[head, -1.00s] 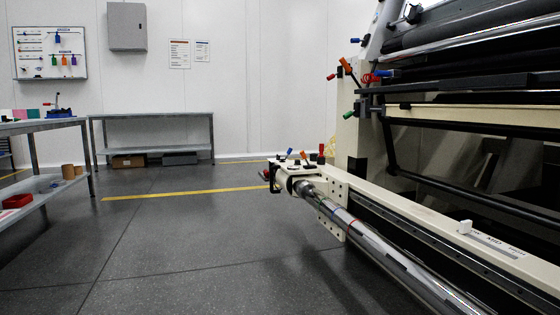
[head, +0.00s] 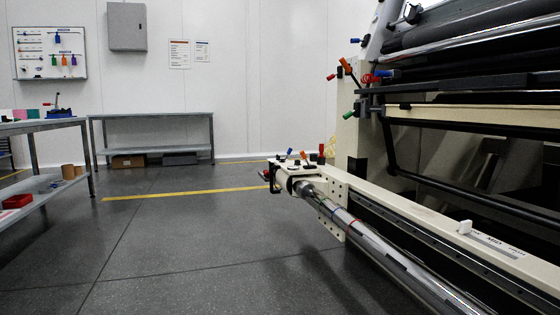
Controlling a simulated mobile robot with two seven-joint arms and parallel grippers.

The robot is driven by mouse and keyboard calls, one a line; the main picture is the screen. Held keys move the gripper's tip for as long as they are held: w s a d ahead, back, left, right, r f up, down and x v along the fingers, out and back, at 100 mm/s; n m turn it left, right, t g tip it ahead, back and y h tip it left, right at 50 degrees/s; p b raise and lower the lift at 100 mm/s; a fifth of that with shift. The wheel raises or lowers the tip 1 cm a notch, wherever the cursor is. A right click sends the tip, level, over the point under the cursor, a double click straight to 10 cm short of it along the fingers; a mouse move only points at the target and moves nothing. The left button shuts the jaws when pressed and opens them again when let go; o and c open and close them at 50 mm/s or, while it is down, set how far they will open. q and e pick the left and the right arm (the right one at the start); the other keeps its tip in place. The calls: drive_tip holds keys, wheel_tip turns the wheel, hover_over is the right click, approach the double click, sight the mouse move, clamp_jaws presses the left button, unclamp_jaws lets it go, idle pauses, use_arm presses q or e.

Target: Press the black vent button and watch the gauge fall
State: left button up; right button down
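I cannot pick out the black vent button or the gauge in the head view. A large cream and black roller machine (head: 425,205) fills the right side. A shiny metal shaft (head: 372,243) runs from its end bracket (head: 290,171) toward the lower right. Small blue, orange and red levers and dark knobs stand on the bracket, too small to tell apart. More coloured levers (head: 347,68) sit on the machine's upright. Neither of my grippers is in view.
A grey workbench (head: 150,115) stands against the back wall, with boxes under it. Another bench (head: 40,127) is at the left edge, with a red tray (head: 17,201) on its lower shelf. The floor (head: 180,245) in the middle is clear, crossed by a yellow line (head: 180,194).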

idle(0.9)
use_arm(q)
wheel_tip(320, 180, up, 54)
drive_tip(key=p, duration=5.4)
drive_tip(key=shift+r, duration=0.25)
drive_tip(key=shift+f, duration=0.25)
